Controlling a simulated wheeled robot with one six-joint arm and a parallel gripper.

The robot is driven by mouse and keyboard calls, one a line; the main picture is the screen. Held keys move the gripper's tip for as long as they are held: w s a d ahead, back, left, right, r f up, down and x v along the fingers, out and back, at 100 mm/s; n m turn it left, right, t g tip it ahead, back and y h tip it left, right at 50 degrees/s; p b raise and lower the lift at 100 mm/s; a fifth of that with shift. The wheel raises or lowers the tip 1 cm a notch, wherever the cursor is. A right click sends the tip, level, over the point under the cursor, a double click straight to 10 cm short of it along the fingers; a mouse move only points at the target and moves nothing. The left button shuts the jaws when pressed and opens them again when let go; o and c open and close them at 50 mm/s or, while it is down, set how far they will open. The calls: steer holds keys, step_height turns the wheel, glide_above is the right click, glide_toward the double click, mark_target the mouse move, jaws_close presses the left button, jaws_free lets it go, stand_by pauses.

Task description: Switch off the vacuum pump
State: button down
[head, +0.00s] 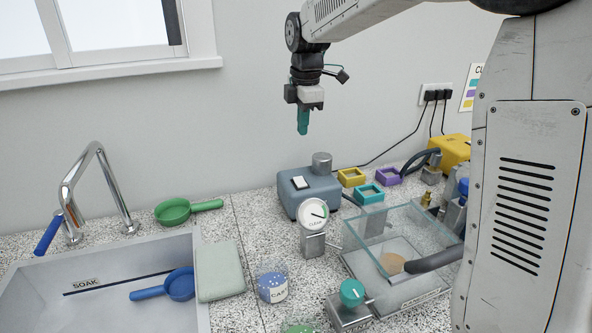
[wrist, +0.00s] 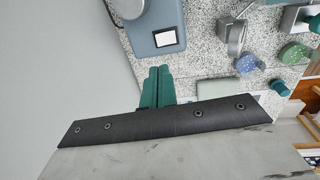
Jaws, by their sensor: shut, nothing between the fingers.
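The blue-grey pump box (head: 322,190) stands on the counter near the wall, with a metal cylinder on top. Its white rocker switch (head: 300,182) is on the upper face; which way it is tipped cannot be told. In the wrist view the pump (wrist: 148,38) is at the top, with the dark-framed switch (wrist: 166,38) showing clearly. My gripper (head: 303,131) hangs above the pump, fingers down, well clear of it. Its teal fingers, also in the wrist view (wrist: 158,72), are together and empty.
A dial gauge (head: 313,214) stands just in front of the pump. A clear-walled chamber (head: 405,235) and a teal-knobbed valve (head: 352,293) are to the right. Small coloured moulds (head: 369,194) lie beside the pump. The sink (head: 100,290) is at left. Air around my gripper is free.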

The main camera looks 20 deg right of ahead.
mark_target(299, 178)
steer(key=f, duration=0.4)
steer(key=w+f, duration=0.1)
steer(key=f, duration=0.9)
steer(key=shift+w+a, duration=0.1)
steer(key=shift+w, duration=0.2)
